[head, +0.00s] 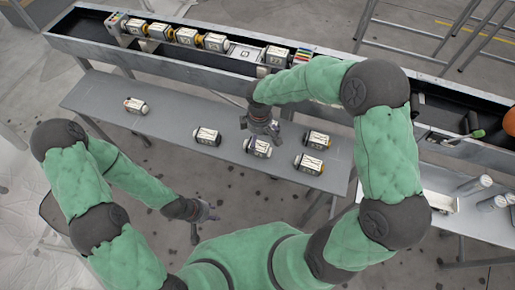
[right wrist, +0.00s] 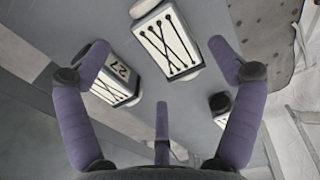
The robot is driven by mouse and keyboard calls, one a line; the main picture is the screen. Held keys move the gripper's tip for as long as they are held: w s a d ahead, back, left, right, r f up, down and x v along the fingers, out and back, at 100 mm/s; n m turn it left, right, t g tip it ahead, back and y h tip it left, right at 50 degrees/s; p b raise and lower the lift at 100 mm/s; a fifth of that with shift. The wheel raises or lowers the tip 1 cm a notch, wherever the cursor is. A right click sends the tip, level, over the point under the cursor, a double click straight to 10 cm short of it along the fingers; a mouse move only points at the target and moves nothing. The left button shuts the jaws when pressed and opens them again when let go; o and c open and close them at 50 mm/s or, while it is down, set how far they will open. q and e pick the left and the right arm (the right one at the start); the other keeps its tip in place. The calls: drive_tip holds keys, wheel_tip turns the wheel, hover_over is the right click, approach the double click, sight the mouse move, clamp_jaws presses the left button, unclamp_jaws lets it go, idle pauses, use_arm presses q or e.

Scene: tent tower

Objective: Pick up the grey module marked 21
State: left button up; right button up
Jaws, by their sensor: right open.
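Several grey modules with pale marked faces lie on the grey table (head: 170,117). One module (head: 258,149) is right under my right gripper (head: 263,133), which is open and empty. In the right wrist view, a module with crossed black lines (right wrist: 168,45) lies beyond and between the open fingers (right wrist: 160,75). A third (right wrist: 222,112) is partly hidden by the right finger. My left gripper (head: 206,212) hangs low, off the table; its fingers are too small to read.
Other modules lie at the left (head: 136,106), the middle (head: 207,136) and the right (head: 316,139) (head: 309,163) of the table. A long trough (head: 85,28) behind holds a row of modules. Pale cylinders (head: 474,186) stand at the far right.

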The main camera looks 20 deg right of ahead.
sight(259, 143)
drive_tip(key=f+b, duration=0.1)
drive_tip(key=f, duration=0.1)
drive_tip(key=f+b, duration=0.1)
drive_tip(key=f, duration=0.1)
drive_tip(key=shift+s+a, duration=0.15)
drive_tip(key=shift+a, duration=0.05)
drive_tip(key=shift+f+b, duration=0.35)
drive_tip(key=shift+f, duration=0.2)
drive_tip(key=shift+r, duration=0.1)
drive_tip(key=c, duration=1.7)
